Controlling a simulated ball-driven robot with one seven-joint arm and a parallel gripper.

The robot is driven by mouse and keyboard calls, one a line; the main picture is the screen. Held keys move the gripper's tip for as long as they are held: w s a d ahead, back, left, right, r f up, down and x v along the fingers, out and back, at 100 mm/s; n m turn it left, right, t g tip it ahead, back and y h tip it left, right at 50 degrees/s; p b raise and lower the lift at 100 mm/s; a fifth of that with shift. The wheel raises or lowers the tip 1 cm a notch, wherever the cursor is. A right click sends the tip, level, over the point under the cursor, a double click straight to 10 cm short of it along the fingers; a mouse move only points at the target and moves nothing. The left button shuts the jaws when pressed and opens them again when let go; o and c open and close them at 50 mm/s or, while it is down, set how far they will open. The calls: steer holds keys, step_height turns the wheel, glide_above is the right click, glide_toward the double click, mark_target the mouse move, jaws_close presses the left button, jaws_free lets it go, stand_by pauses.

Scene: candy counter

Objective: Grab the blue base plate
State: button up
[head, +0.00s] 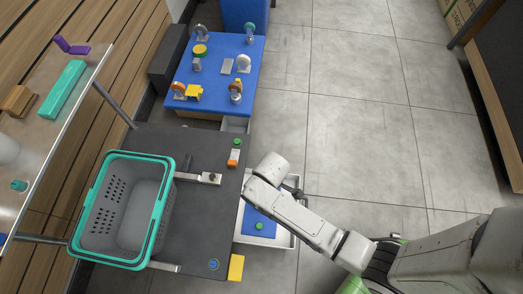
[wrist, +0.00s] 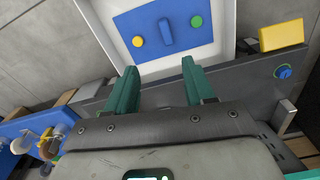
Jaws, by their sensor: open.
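The blue base plate (wrist: 181,47) lies in a white tray (wrist: 116,22) in the wrist view. It has a blue raised grip (wrist: 166,34) in its middle, a yellow knob at its left and a green knob at its right. In the head view the plate (head: 250,222) shows partly, in the white tray (head: 286,243) beside the dark counter, with my arm covering some of it. My gripper (wrist: 159,68) is open and empty. Its two green fingers point toward the plate and stand apart on either side of the grip's line, short of it in the picture. The head view hides the fingers.
The dark grey counter (head: 205,232) holds a grey basket with a teal rim (head: 165,187) and a small orange-white item (head: 233,158). A yellow block (head: 236,268) sits at its front corner. A blue table (head: 226,72) with several small parts stands behind. The tiled floor at right is clear.

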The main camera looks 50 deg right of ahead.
steer(key=shift+n, duration=0.8)
steer(key=f+b, duration=0.2)
steer(key=f, duration=0.3)
steer(key=a+f+b, duration=0.1)
steer(key=f+b, duration=0.1)
steer(key=f, duration=0.2)
steer(key=w+f+b, duration=0.1)
steer(key=f+b, duration=0.1)
steer(key=f, duration=0.3)
steer(key=shift+a+f+b, duration=0.15)
steer(key=shift+f+b, duration=0.15)
steer(key=shift+b, duration=0.1)
steer(key=f+b, duration=0.1)
steer(key=f, duration=0.1)
steer(key=f+b, duration=0.3)
steer(key=f, duration=0.1)
steer(key=shift+a+f+b, duration=0.1)
steer(key=shift+a+b, duration=0.2)
steer(key=shift+a, duration=0.05)
jaws_close()
